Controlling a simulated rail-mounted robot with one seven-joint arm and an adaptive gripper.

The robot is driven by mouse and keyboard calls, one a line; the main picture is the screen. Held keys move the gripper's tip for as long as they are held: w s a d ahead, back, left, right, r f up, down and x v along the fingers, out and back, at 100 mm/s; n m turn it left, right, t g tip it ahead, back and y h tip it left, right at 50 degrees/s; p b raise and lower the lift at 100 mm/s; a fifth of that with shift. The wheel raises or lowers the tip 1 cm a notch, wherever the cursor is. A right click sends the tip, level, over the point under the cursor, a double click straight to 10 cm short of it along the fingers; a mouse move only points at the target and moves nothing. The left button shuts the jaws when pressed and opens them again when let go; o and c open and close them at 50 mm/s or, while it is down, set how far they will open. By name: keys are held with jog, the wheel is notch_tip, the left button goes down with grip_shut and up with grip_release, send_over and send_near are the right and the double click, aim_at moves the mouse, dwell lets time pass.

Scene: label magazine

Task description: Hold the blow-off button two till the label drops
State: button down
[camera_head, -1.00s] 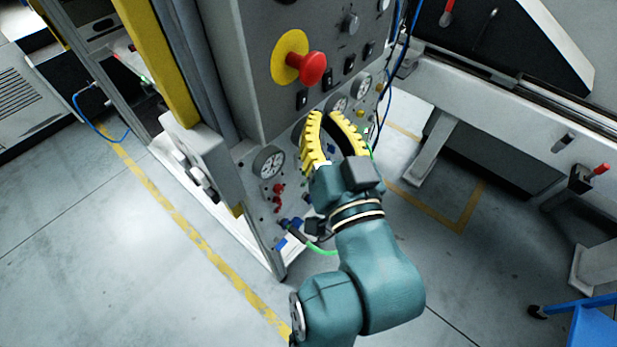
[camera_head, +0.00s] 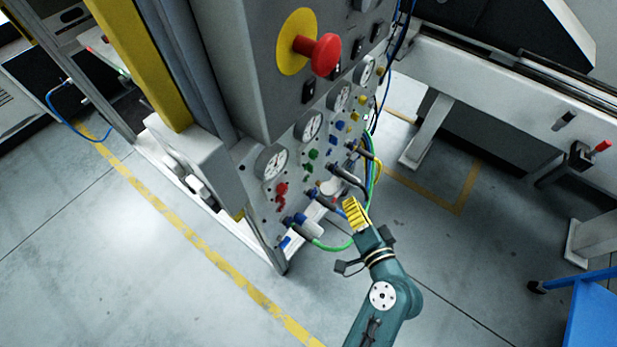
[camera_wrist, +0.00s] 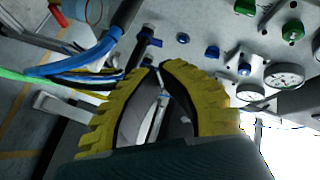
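The machine's control panel carries gauges with coloured knobs below them: red (camera_head: 281,189), green (camera_head: 313,154), blue (camera_head: 340,125) and yellow (camera_head: 354,116). No lettering is readable, so I cannot tell which one is blow-off button two. My gripper (camera_head: 354,203) is below and in front of the panel, beside the hoses, apart from these knobs. In the wrist view its yellow fingers (camera_wrist: 159,68) curve together with tips almost meeting and nothing between them. That view also shows a green knob (camera_wrist: 292,30) and a blue knob (camera_wrist: 212,52). No label is visible.
A red mushroom button (camera_head: 325,54) on a yellow disc juts out above the gauges. Green and blue hoses (camera_head: 372,185) hang close to my gripper. A white beam (camera_head: 520,100) runs at the right. A blue frame (camera_head: 597,325) stands at lower right. The floor is open.

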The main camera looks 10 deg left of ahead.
aim_at(307, 179)
jog(key=shift+w+a, duration=0.1)
jog(key=shift+a, duration=0.1)
jog(key=shift+w+a+p, duration=0.25)
jog(key=shift+w+a, duration=0.45)
jog(key=shift+a, duration=0.55)
jog(key=shift+w+a+p, duration=0.3)
jog(key=shift+w+a, duration=0.35)
jog(key=shift+a, duration=0.6)
jog(key=shift+w+a+p, duration=0.25)
jog(key=shift+w+a, duration=0.45)
jog(key=shift+a, duration=0.55)
